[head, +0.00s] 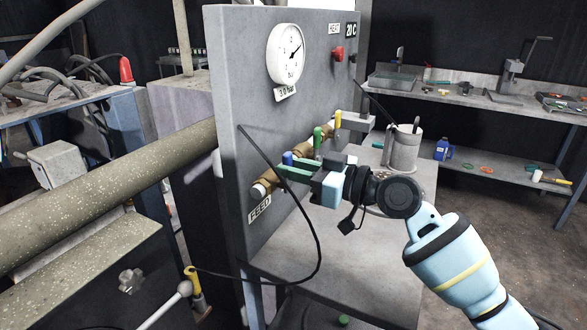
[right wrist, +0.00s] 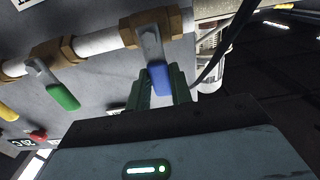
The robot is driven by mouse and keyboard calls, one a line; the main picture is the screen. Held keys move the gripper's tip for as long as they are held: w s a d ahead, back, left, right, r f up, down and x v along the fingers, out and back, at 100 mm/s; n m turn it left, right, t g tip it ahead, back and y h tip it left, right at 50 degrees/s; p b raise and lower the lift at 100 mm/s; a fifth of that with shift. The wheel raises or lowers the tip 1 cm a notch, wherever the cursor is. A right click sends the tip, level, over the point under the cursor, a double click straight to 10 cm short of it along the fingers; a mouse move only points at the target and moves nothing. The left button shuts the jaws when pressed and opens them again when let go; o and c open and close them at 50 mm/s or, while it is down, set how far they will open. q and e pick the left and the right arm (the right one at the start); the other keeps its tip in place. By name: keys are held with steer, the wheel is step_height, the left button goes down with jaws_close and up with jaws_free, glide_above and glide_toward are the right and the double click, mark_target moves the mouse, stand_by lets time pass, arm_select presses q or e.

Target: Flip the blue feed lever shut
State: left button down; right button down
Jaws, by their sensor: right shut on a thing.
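The blue feed lever (head: 288,158) sits on the lowest, nearest brass valve on the grey panel, above the FEED label (head: 260,208). In the right wrist view the blue lever grip (right wrist: 160,79) sits between the green fingers, and its metal arm runs up to the brass valve body (right wrist: 150,24). My right gripper (head: 290,170) is shut on the blue lever; it also shows in the right wrist view (right wrist: 160,90). The lever stands out from the pipe at an angle. My left gripper is not in view.
A green lever (head: 318,138) and a yellow lever (head: 338,120) sit farther along the pipe. A black cable (head: 300,205) hangs in front of the panel. A gauge (head: 286,54) is above. A grey cup (head: 404,150) stands on the bench behind my gripper.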

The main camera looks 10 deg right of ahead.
stand_by(0.5)
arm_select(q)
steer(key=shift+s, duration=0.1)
arm_select(e)
steer(key=c, duration=1.2)
jaws_free()
steer(key=shift+c, duration=0.2)
steer(key=shift+d, duration=0.1)
arm_select(q)
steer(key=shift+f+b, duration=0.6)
steer(key=shift+b, duration=0.1)
arm_select(e)
steer(key=v, duration=0.7)
steer(key=shift+s+d, duration=0.2)
steer(key=shift+d, duration=0.1)
